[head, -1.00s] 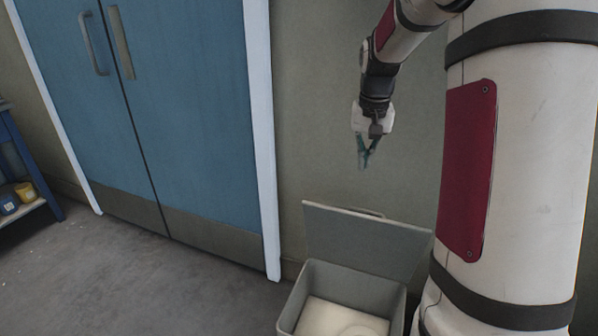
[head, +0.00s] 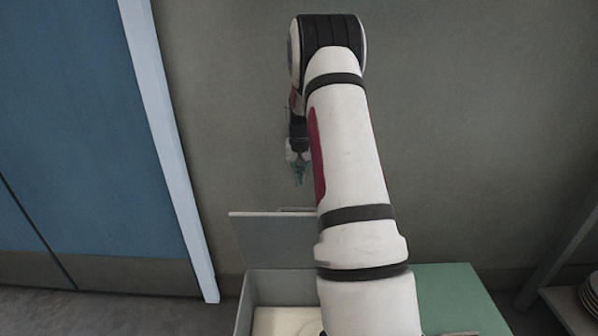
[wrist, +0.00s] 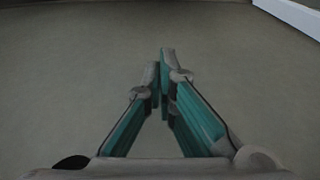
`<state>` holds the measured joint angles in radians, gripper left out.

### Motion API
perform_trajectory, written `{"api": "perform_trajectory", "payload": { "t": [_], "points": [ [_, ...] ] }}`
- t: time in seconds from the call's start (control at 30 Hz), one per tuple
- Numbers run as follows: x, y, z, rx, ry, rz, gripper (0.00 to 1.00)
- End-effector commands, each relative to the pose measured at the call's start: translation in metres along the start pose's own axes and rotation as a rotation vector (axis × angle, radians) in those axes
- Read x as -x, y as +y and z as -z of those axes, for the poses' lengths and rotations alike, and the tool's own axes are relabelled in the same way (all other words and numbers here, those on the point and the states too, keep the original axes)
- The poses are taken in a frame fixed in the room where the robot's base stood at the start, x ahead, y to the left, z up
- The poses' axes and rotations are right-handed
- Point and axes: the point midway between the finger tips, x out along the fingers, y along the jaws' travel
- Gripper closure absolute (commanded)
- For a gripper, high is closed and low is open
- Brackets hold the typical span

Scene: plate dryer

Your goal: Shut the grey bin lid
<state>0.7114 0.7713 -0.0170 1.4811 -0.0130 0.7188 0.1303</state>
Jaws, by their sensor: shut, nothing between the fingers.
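The grey bin (head: 247,305) stands on the floor against the wall, low in the head view. Its lid (head: 272,240) is open, raised at the back of the bin. A pale round thing lies inside on a light bottom. My gripper (head: 299,180) is above the lid, near the wall, and apart from it. My arm hides the right part of the lid and bin.
A blue double door (head: 80,130) with a white frame (head: 172,150) is at the left. A green surface (head: 455,295) is right of the bin. A shelf (head: 565,310) with stacked plates (head: 590,297) is at the far right. Grey floor is clear at lower left.

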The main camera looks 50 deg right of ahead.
Motion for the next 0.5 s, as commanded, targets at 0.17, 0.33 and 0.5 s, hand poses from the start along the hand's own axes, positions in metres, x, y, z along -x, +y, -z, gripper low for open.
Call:
{"api": "perform_trajectory", "payload": {
  "t": [0.17, 0.33, 0.5],
  "points": [
    [-0.039, 0.0, -0.001, 0.0, -0.003, 0.0, 1.0],
    [-0.041, 0.0, -0.023, 0.002, -0.001, 0.0, 1.0],
    [-0.043, 0.0, -0.035, 0.001, 0.0, 0.0, 1.0]
  ]
}}
